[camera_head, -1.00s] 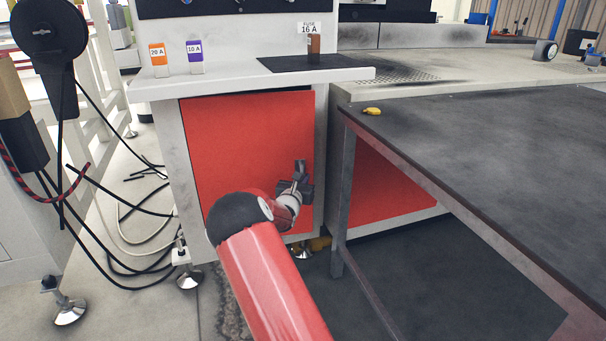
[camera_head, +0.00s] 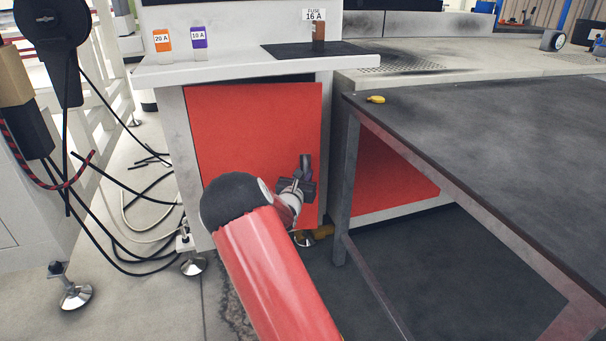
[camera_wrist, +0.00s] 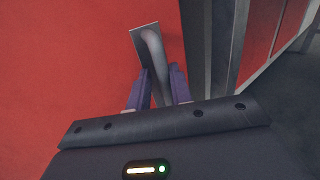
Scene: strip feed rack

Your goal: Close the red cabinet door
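The red cabinet door (camera_head: 250,125) is in the head view, under the white worktop. It looks almost flush with the frame, with a thin dark gap along its top; I cannot tell whether it is fully shut. My gripper (camera_head: 305,165) is at the door's right side, low down. In the wrist view, my gripper (camera_wrist: 160,85) has its two purple fingers on either side of the grey bar handle (camera_wrist: 152,50). The fingers appear to touch the bar. The red door face (camera_wrist: 60,70) fills the left of that view. My arm hides the door's lower middle.
A dark-topped table (camera_head: 480,140) stands close on the right, its leg (camera_head: 344,190) near my gripper. Loose black cables (camera_head: 140,225) lie on the floor at left. Fuse boxes (camera_head: 163,42) stand on the worktop (camera_head: 230,68). A grey post (camera_wrist: 225,50) is right of the handle.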

